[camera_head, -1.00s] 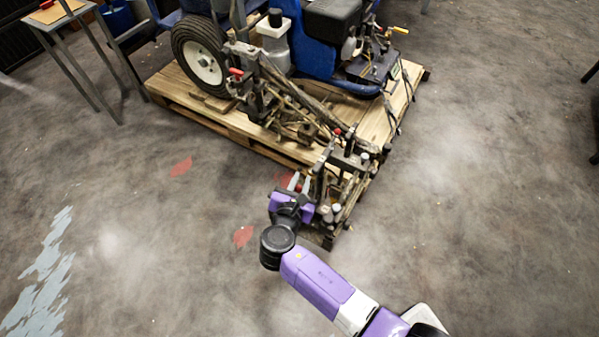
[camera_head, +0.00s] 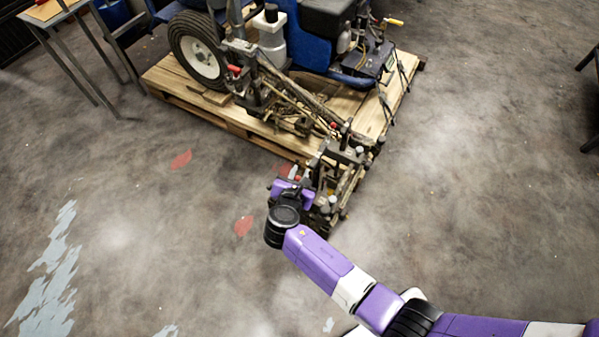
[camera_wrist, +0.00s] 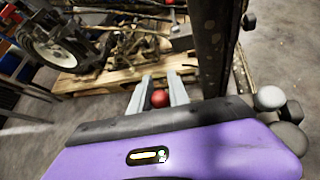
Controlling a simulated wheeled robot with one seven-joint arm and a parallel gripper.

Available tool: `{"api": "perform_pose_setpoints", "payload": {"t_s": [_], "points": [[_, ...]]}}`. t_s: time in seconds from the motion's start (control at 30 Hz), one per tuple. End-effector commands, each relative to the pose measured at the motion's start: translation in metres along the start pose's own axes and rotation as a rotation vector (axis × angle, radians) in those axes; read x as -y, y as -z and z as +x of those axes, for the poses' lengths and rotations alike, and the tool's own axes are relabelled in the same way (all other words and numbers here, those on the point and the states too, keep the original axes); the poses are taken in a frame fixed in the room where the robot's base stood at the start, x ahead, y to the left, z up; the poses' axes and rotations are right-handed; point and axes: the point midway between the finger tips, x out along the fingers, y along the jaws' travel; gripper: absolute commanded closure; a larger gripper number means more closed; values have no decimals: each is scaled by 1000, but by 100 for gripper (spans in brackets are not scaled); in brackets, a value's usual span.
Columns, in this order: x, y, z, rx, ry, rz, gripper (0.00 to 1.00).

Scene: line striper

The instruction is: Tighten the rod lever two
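A red ball knob (camera_wrist: 160,98), seemingly a lever's end, sits between the two grey fingers of my gripper (camera_wrist: 160,88) in the wrist view. The fingers are about a knob's width apart. I cannot tell whether they press on it. The lever's shaft is hidden. In the head view, my gripper (camera_head: 291,174) is at the left side of the striper's front frame (camera_head: 345,158), close to the dark metal parts. Another small red knob (camera_head: 350,120) shows higher on that frame. I cannot tell which lever is number two.
The blue striper (camera_head: 320,50) stands on a wooden pallet (camera_head: 225,112), with a wheel (camera_head: 197,48) at its left. In the wrist view a dark upright post (camera_wrist: 212,45) rises close to the right of the fingers. The floor (camera_head: 480,170) is clear to the right.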

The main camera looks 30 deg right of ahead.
Motion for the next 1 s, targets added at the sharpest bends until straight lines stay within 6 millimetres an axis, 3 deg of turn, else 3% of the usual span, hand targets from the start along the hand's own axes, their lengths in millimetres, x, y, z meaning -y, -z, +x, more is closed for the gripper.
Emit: {"api": "perform_pose_setpoints", "payload": {"t_s": [0.1, 0.47, 0.8, 1.0], "points": [[0, 0, 0, 0, 1, -1, 59], [-1, -1, -6, 1, -2, -1, 59], [-1, -2, -58, 0, -3, -2, 59], [0, 0, -76, 0, 0, 0, 59]]}}
